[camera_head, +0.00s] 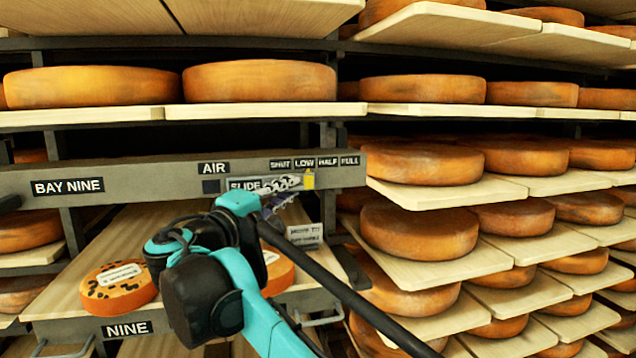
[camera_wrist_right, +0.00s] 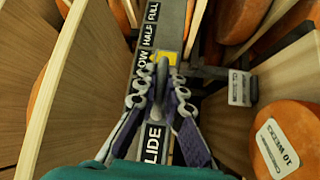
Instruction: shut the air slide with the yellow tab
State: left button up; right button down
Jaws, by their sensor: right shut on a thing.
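The air slide (camera_head: 245,184) is a pale plate marked SLIDE on the grey rail labelled AIR. Its yellow tab (camera_head: 308,180) stands about under the LOW mark, right of SHUT; it also shows in the right wrist view (camera_wrist_right: 168,57), just beyond the fingertips. My right gripper (camera_head: 282,188) reaches the rail from below. In the right wrist view its fingers (camera_wrist_right: 160,88) are closed on a thin grey upright handle (camera_wrist_right: 161,78) of the slide, beside the tab. The fingers partly cover the slide. My left gripper is not in view.
Below the rail, a shelf board (camera_head: 60,288) marked NINE carries a spotted cheese wheel (camera_head: 118,287) and another wheel partly behind my right arm. Loaded cheese shelves (camera_head: 435,105) stand above and to the right. A small label card (camera_head: 305,234) hangs under the rail.

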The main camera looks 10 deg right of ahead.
aim_at(266, 185)
jog(key=a+p, duration=0.1)
jog(key=a, duration=0.5)
jog(key=shift+s+f, duration=0.1)
jog(key=shift+d, duration=0.15)
jog(key=c, duration=1.8)
grip_release()
jog(key=shift+o, duration=1)
jog(key=shift+a, duration=0.35)
jog(key=shift+s, duration=0.15)
jog(key=v, duration=1.1)
jog(key=shift+s+a, duration=0.3)
